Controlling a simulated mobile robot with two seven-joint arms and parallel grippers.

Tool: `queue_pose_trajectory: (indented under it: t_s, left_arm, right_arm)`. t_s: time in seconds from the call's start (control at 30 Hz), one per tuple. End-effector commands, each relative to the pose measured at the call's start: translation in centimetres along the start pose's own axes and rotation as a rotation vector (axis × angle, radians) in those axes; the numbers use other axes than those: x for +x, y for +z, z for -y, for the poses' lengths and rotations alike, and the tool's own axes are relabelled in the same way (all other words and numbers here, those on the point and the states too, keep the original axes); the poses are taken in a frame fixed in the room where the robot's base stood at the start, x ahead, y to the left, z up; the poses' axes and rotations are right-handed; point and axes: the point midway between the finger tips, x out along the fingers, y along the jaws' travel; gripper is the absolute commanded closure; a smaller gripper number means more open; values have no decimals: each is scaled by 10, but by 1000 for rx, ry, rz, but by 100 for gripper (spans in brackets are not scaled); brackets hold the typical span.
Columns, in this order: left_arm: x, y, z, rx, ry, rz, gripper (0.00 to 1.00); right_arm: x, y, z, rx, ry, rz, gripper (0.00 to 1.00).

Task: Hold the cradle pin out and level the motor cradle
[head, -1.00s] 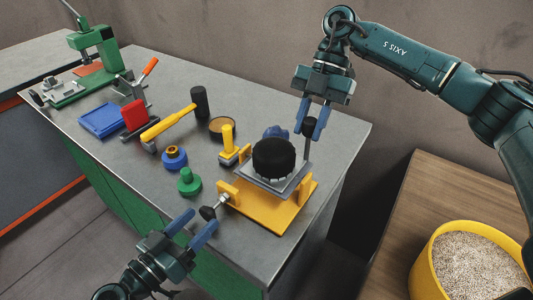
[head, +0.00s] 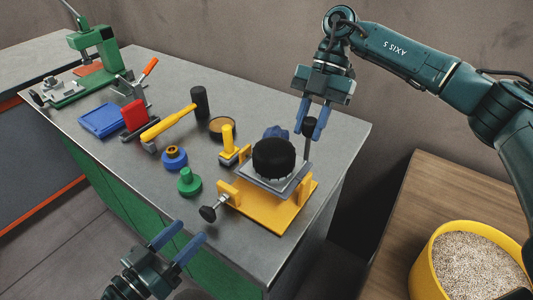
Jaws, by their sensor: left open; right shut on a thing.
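The motor cradle is a grey plate (head: 295,184) with a black round motor (head: 273,158) on it, over a yellow base (head: 277,218). The plate looks close to level; I cannot tell exactly. The cradle pin (head: 208,213) is a black knob on a metal shaft at the base's left side. How deep the shaft sits is unclear. My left gripper (head: 191,233) is open and empty, below and left of the knob, apart from it. My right gripper (head: 308,131) is shut on the black grip of an upright handle (head: 307,150) at the cradle's back right.
A green knob piece (head: 188,182), a blue and orange piece (head: 174,158) and a yellow clamp (head: 228,140) stand left of the cradle. A yellow bucket of pellets (head: 430,265) is at lower right.

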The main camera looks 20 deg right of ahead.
Motion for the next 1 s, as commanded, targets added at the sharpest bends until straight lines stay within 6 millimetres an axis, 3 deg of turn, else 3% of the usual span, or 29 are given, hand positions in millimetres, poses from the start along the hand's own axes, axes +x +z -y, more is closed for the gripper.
queue_pose_trajectory:
  t_s: [0.03, 0.07, 0.3, 0.57, 1.0]
  left_arm:
    - [0, 0, 0, 0, 0, 0, 42]
    - [0, 0, 0, 0, 0, 0, 42]
    - [0, 0, 0, 0, 0, 0, 42]
    - [0, 0, 0, 0, 0, 0, 42]
    - [0, 0, 0, 0, 0, 0, 42]
  right_arm:
    - [0, 0, 0, 2, 0, 0, 100]
    - [0, 0, 0, 2, 0, 0, 72]
    - [0, 0, 0, 1, 0, 0, 52]
    - [-1, 0, 0, 0, 0, 0, 52]
    - [-35, 0, -1, 0, 2, 0, 52]
